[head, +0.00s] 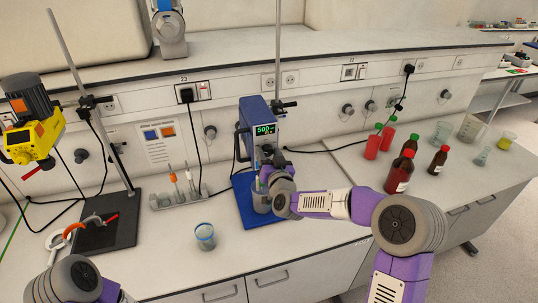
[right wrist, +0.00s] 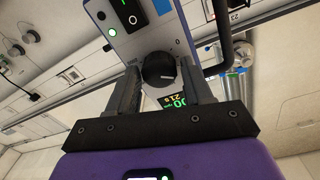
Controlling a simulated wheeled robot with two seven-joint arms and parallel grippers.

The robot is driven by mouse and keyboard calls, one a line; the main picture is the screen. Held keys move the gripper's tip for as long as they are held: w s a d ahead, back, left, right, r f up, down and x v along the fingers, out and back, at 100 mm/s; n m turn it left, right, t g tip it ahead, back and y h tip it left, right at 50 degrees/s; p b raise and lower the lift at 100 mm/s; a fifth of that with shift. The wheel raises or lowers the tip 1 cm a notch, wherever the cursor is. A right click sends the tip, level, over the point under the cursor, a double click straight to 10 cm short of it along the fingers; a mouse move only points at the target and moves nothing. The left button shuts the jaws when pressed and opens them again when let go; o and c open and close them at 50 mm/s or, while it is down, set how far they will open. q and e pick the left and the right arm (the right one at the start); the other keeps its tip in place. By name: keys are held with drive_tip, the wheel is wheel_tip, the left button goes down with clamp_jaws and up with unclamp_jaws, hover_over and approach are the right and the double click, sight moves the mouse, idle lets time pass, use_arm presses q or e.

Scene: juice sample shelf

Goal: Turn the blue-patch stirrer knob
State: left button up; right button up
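The blue stirrer (head: 256,116) stands upright on its blue base (head: 247,212) near the middle of the counter, with a lit green display reading 500. Its black knob (right wrist: 158,70) shows in the right wrist view, below a black switch and a green light. My right gripper (head: 270,165) is at the stirrer's front in the head view. In the right wrist view my right gripper (right wrist: 160,82) has one finger on each side of the knob, with gaps visible. The knob is hidden in the head view.
A yellow stirrer (head: 34,140) hangs at the left over a black base plate (head: 106,232). A blue-tinted beaker (head: 205,236) stands left of the blue base. Red bottles (head: 400,172) and beakers (head: 442,133) stand at the right. A label card (head: 160,140) is behind.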

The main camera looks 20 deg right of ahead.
drive_tip(key=c, duration=0.7)
drive_tip(key=shift+f+n+b, duration=0.1)
drive_tip(key=shift+n+b, duration=1.1)
drive_tip(key=shift+b, duration=0.2)
drive_tip(key=n+b, duration=0.2)
drive_tip(key=shift+a+n, duration=0.1)
drive_tip(key=shift+n, duration=0.2)
drive_tip(key=n+b, duration=0.1)
drive_tip(key=n, duration=0.2)
drive_tip(key=shift+n+b, duration=0.3)
drive_tip(key=shift+b, duration=0.1)
drive_tip(key=shift+n+b, duration=0.5)
drive_tip(key=shift+n, duration=1.4)
drive_tip(key=o, duration=1)
drive_tip(key=shift+o, duration=0.2)
